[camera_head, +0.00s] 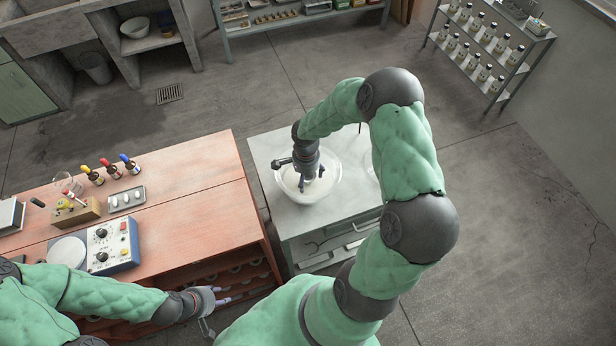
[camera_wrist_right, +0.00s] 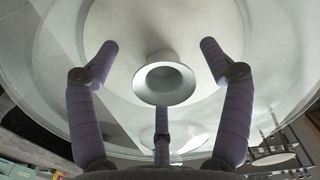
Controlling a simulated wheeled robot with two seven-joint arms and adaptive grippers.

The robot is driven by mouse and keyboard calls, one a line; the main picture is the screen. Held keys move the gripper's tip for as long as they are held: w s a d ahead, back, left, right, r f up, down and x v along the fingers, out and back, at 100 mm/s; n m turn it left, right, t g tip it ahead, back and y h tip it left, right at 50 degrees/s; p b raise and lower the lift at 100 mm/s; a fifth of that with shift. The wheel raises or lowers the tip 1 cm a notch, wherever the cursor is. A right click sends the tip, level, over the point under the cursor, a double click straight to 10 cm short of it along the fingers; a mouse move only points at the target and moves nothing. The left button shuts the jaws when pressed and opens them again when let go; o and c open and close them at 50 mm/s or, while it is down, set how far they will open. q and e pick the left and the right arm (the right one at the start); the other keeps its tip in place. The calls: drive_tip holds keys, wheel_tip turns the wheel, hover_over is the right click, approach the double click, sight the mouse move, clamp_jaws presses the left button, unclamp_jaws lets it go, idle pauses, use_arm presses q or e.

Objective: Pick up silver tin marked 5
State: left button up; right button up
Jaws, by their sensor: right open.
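No tin with a readable 5 shows in either view. My right gripper (camera_head: 312,178) reaches down over a clear glass bowl (camera_head: 334,190) on the grey cabinet. In the right wrist view its purple padded fingers (camera_wrist_right: 158,62) are spread open and empty. A small round silver-grey piece with a dark hollow (camera_wrist_right: 165,84) shows between them, within the bowl's outline; I cannot tell whether it is the tin. The bowl (camera_wrist_right: 60,40) fills much of that view. My left gripper (camera_head: 218,302) is low beside the red bench's front side, its fingers apart, apparently empty.
The red wooden bench (camera_head: 190,165) holds colour-topped bottles (camera_head: 110,168), a silver-grey plate with several round spots (camera_head: 127,199), a wooden block (camera_head: 76,213) and a blue-sided device (camera_head: 112,245). The grey cabinet (camera_head: 268,150) stands beside it. A bottle rack (camera_head: 490,45) stands far right.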

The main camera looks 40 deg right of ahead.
drive_tip(key=shift+c, duration=0.3)
drive_tip(key=c, duration=0.8)
